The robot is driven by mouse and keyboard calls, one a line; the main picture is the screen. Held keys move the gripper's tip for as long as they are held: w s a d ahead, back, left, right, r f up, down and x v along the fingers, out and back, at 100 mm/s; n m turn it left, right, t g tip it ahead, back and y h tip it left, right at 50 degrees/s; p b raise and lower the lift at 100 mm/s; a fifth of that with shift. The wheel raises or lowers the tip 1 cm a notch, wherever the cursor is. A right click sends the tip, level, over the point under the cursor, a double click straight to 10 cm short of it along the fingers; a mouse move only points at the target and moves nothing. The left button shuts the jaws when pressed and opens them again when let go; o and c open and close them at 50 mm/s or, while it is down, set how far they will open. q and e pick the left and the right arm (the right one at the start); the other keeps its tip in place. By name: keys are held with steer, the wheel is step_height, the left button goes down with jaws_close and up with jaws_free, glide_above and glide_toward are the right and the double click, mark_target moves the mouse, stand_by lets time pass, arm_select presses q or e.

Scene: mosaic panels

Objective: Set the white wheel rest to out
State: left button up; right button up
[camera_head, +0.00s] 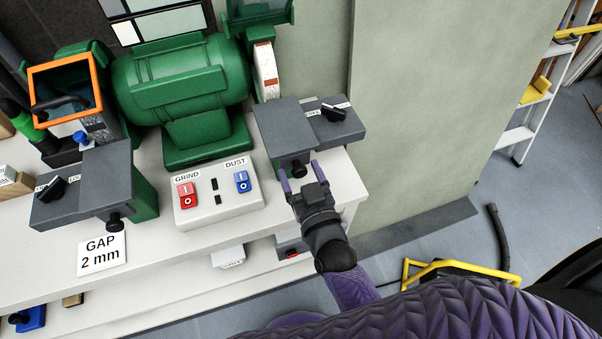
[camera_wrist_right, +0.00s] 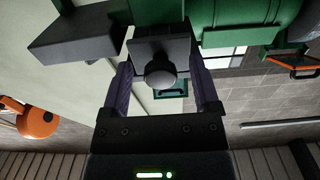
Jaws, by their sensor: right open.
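The white wheel (camera_head: 266,70) is at the right end of the green grinder (camera_head: 180,85). Its grey rest (camera_head: 284,124) stands in front of it, with a dark round knob (camera_head: 299,170) on the near side. A side block beside the rest carries a black lever (camera_head: 333,112); its label is partly hidden and too small to read. My right gripper (camera_head: 300,174) is open, one finger on each side of the knob. The right wrist view also shows the knob (camera_wrist_right: 160,72) between the fingers, with gaps at both sides. My left gripper is out of view.
A panel (camera_head: 218,198) with GRIND and DUST buttons is left of my right gripper. A second rest (camera_head: 107,168) with its knob and a "GAP 2 mm" card (camera_head: 101,254) are further left. A yellow-framed object (camera_head: 450,268) is on the floor at right.

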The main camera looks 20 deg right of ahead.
jaws_close()
